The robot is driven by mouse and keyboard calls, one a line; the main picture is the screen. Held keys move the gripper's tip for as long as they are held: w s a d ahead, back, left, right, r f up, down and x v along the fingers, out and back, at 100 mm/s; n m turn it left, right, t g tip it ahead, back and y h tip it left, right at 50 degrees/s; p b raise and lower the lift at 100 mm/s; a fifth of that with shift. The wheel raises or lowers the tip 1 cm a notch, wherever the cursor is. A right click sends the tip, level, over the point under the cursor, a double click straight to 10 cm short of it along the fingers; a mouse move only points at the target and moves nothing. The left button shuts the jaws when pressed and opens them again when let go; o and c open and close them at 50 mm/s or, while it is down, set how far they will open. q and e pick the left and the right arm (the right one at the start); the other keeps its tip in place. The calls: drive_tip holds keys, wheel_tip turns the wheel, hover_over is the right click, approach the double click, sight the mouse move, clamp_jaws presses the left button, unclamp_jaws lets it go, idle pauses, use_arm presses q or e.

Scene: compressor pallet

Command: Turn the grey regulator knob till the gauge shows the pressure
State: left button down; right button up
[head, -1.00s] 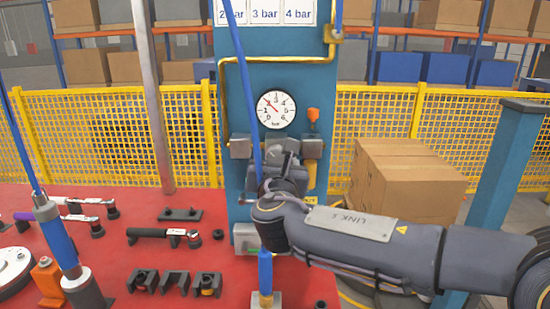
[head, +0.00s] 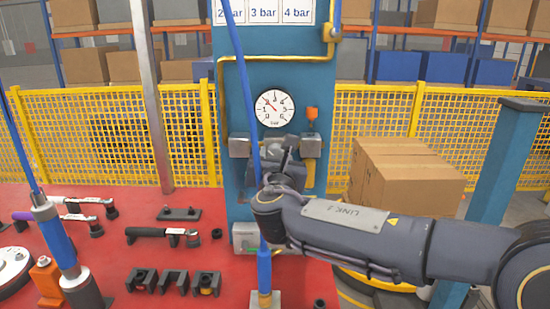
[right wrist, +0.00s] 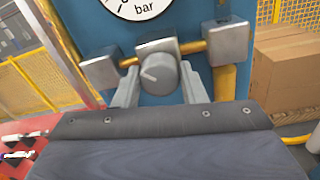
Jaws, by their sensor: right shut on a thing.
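The round white gauge (head: 274,108) is on the blue panel (head: 238,95). Its red needle points up and left, near the 2. The gauge's lower edge also shows in the right wrist view (right wrist: 140,5). The grey regulator knob (right wrist: 158,75), with a pale pointer line, sits below the gauge on a brass pipe. My right gripper (head: 280,150) is at the regulator below the gauge and hides the knob in the head view. In the right wrist view its two fingers (right wrist: 158,82) stand either side of the knob, shut on it. My left gripper is not in view.
Signs (head: 264,13) for 2, 3 and 4 bar hang above the gauge. Grey blocks (right wrist: 229,43) flank the knob on the pipe. An orange-topped valve (head: 312,115) is right of the gauge. A red table (head: 130,265) with tools lies left; cardboard boxes (head: 405,180) stand right.

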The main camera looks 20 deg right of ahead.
drive_tip(key=shift+f+m+h+b, duration=0.15)
drive_tip(key=shift+m+b, duration=4.3)
drive_tip(key=shift+b, duration=0.15)
drive_tip(key=shift+f+m+h+b, duration=0.1)
drive_tip(key=shift+m+h+b, duration=0.05)
drive_tip(key=shift+m+b, duration=4.35)
drive_tip(key=o, duration=1)
drive_tip(key=shift+r, duration=0.1)
drive_tip(key=shift+s, duration=0.15)
